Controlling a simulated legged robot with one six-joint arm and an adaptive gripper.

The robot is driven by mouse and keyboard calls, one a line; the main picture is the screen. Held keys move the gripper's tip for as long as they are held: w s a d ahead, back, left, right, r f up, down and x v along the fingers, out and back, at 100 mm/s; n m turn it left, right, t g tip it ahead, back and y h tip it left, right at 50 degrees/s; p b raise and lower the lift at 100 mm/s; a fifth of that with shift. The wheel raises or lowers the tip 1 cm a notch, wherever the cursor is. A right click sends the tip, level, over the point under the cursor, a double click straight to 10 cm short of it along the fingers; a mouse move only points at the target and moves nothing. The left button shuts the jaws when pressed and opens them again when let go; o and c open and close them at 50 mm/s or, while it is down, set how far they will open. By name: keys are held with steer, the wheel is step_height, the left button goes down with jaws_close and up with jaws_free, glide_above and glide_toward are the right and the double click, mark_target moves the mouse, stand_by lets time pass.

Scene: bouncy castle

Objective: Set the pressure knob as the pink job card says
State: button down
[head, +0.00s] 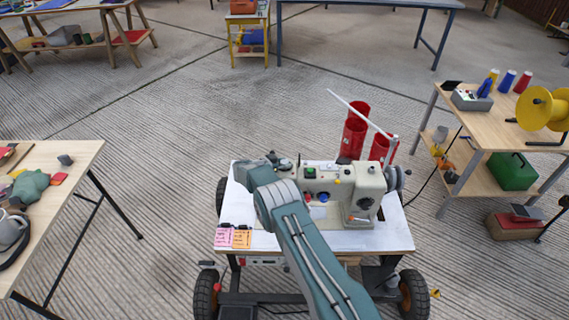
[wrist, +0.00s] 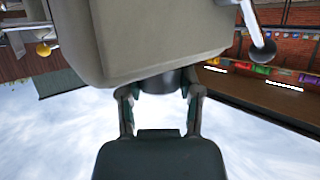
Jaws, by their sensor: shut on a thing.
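The pale beige sewing machine (head: 345,187) stands on a white-topped wheeled cart (head: 385,238). The pink job card (head: 223,238) is at the cart's front left; its writing is too small to read. In the wrist view, my gripper (wrist: 160,90) has its two fingers on either side of a short dark grey round knob (wrist: 158,80), shut on it. The knob sticks out from the beige machine housing (wrist: 160,35). Any marks on the knob are not visible. In the head view, my arm crosses in front of the machine's left part and my fingers are hidden.
An orange card (head: 242,238) lies beside the pink one.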

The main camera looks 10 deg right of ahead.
steer(key=shift+w+a+r+g, duration=0.1)
steer(key=shift+g, duration=0.2)
steer(key=shift+c, duration=1.3)
jaws_free()
steer(key=v, duration=1.2)
steer(key=shift+f, duration=0.3)
steer(key=shift+a, duration=0.1)
